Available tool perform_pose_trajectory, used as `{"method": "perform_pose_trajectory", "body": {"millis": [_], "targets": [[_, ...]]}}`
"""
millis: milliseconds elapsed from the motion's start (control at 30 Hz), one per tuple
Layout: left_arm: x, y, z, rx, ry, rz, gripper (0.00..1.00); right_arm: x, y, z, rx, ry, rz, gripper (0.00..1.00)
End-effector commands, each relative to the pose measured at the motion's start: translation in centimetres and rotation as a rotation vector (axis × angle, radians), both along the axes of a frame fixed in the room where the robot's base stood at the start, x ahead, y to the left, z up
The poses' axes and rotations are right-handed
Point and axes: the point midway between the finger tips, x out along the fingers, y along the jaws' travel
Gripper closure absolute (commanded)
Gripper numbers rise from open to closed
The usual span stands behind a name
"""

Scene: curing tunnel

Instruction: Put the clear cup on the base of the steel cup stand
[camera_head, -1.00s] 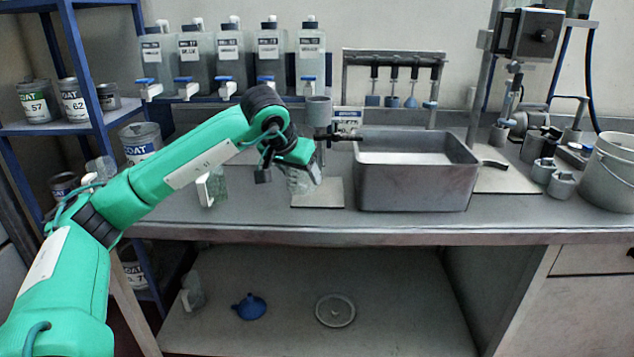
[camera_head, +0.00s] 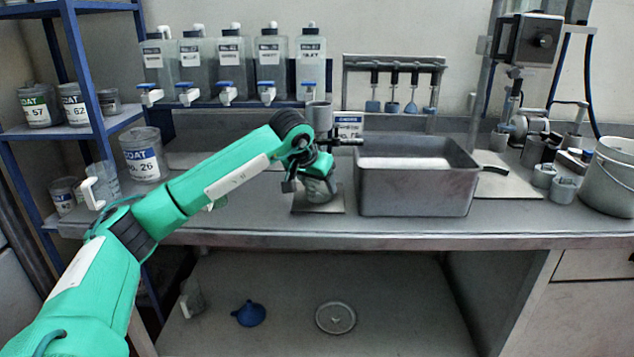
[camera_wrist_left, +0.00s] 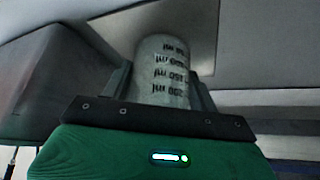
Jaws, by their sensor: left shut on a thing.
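The clear cup (camera_head: 321,188) is a translucent beaker with black ml markings. In the left wrist view the cup (camera_wrist_left: 161,72) stands between the fingers of my left gripper (camera_wrist_left: 160,90), which is shut on it. In the head view my left gripper (camera_head: 308,182) is over the steel cup stand's flat base (camera_head: 336,205), and the cup looks upright over that plate. I cannot tell whether its bottom touches the plate. The base also shows beyond the cup in the left wrist view (camera_wrist_left: 192,22). A grey cup-shaped holder (camera_head: 319,116) is above my gripper. My right gripper is not in view.
A deep grey steel basin (camera_head: 415,190) is close to the right of the stand. Several bottles with blue taps (camera_head: 231,67) line the back. A blue shelf with cans (camera_head: 75,105) is at left.

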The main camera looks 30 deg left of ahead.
Motion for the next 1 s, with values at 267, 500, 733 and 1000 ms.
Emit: {"method": "perform_pose_trajectory", "body": {"millis": [267, 500, 733, 1000], "targets": [[0.0, 0.0, -0.2, 0.001, 0.001, 0.001, 0.18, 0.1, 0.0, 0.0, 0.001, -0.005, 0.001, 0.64], [0.0, 0.0, 0.3, 0.0, -0.001, 0.001, 0.18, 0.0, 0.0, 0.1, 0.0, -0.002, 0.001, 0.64], [-2.0, -0.1, 3.5, 0.0, -0.003, 0.001, 0.18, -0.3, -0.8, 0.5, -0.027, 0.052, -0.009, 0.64], [-5.0, -0.3, 8.2, 0.001, -0.003, 0.001, 0.18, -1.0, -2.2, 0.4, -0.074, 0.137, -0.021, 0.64]]}}
